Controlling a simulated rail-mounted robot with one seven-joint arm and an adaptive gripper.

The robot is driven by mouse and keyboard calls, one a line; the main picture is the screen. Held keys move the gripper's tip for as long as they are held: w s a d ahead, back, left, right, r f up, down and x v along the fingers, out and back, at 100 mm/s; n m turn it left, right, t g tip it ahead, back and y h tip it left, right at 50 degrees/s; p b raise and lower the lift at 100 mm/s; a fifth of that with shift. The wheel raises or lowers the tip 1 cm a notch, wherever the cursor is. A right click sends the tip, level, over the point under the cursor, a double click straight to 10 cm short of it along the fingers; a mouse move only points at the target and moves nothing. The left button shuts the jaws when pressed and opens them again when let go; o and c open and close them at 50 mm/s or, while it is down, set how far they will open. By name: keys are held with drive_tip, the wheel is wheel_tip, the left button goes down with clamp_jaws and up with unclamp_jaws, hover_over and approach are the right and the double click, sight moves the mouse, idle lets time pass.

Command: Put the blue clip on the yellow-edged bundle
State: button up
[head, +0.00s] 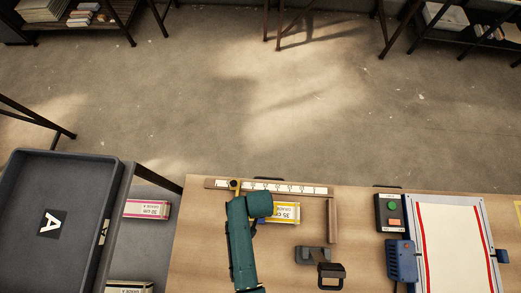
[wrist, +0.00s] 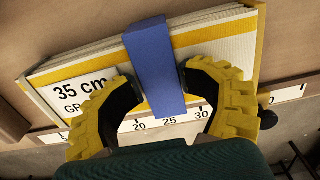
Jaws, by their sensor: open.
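The yellow-edged bundle (wrist: 210,45) lies on the table against the ruler, with a white "35 cm" label (wrist: 82,92). In the head view the bundle (head: 285,212) shows only in part beside my arm. The blue clip (wrist: 155,65) lies across the bundle near its middle, with one end reaching past the edge toward the ruler. Whether it grips the bundle's underside is hidden. In the head view my arm hides the fingers.
The ruler (head: 290,188) runs along the table's far edge, with a wooden stop (head: 332,220) to the right. Left are tray A (head: 20,205) and a pink-edged bundle (head: 147,209).

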drive_tip(key=shift+s+f, duration=0.25)
drive_tip(key=shift+f, duration=0.15)
drive_tip(key=w+d+r+t+p, duration=0.2)
drive_tip(key=w+r+t+p, duration=0.3)
drive_tip(key=r, duration=1.3)
drive_tip(key=w+d+r+m+t+p, duration=0.15)
drive_tip(key=w+r, duration=0.55)
drive_tip(key=r, duration=1)
drive_tip(key=w+d+r+t+p, duration=0.2)
drive_tip(key=w+r+t+p, duration=0.3)
drive_tip(key=r, duration=1.3)
drive_tip(key=s+r+t, duration=0.1)
drive_tip(key=r+t, duration=0.2)
drive_tip(key=r, duration=0.6)
drive_tip(key=s+d+r+n+t, duration=0.1)
drive_tip(key=r+t, duration=0.3)
drive_tip(key=r, duration=0.6)
drive_tip(key=s+r+t, duration=0.3)
drive_tip(key=r, duration=0.7)
drive_tip(key=shift+s+d+n+t+h+p, duration=0.1)
drive_tip(key=shift+d+n+t+h+p, duration=0.1)
drive_tip(key=shift+n+t+h+p, duration=0.2)
